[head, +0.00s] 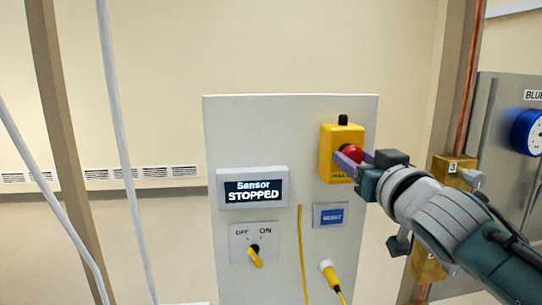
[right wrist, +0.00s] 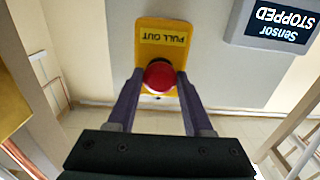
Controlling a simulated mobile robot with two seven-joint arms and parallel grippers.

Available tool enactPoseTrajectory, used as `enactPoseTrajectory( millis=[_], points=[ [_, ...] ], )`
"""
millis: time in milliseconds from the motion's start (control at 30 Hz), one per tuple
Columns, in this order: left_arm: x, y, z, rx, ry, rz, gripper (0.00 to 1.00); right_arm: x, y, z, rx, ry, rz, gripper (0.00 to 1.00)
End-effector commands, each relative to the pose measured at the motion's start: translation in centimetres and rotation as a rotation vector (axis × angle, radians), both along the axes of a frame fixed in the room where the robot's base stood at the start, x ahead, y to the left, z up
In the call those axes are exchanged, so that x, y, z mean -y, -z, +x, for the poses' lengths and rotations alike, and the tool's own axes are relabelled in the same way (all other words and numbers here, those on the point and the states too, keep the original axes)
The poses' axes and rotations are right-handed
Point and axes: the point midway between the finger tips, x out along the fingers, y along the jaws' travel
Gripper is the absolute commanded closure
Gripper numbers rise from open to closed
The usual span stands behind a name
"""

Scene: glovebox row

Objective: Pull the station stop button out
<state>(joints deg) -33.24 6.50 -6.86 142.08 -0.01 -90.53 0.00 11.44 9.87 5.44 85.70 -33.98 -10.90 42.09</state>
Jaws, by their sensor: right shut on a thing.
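The station stop button (head: 352,153) is a red round knob on a yellow box (head: 329,148) on the upper right of a grey panel. The right wrist view shows the red knob (right wrist: 159,76) in front of a yellow plate (right wrist: 163,45) lettered "PULL OUT", upside down there. My right gripper (head: 354,160) comes in from the right. Its purple fingers (right wrist: 158,84) lie on both sides of the knob, shut on it. The fingers hide part of the knob and the box's lettering in the head view. My left gripper is not in view.
The grey panel (head: 225,125) carries a display (head: 253,188) reading "Sensor STOPPED", an OFF/ON switch (head: 255,254), a blue-labelled reset button (head: 331,215) and a yellow plug (head: 329,272) with its cable. A copper pipe with brass valve blocks (head: 455,171) stands right, near my arm.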

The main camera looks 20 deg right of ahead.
Motion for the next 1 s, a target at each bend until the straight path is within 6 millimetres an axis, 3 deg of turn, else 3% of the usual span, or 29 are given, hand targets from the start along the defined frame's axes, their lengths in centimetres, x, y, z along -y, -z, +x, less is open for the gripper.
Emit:
enactPoseTrajectory(
  millis=[167, 333, 567, 600, 833, 1000],
  points=[
    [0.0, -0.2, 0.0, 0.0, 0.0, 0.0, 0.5, -0.1, 0.0, -0.2, -0.001, -0.001, 0.002, 1.0],
    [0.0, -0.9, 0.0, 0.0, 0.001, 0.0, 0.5, -0.5, -0.1, -1.7, 0.0, -0.001, 0.003, 1.0],
    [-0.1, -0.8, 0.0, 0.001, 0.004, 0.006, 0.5, -0.5, -0.1, -1.8, 0.004, -0.002, -0.001, 1.0],
    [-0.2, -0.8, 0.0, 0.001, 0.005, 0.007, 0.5, -0.5, -0.1, -1.8, 0.004, -0.002, -0.001, 0.47],
    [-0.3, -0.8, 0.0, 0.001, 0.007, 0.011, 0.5, -0.5, -0.1, -1.8, 0.002, -0.001, 0.0, 0.21],
    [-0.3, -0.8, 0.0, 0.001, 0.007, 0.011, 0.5, -0.4, 0.0, -1.7, 0.001, 0.0, 0.0, 0.2]
  ],
)
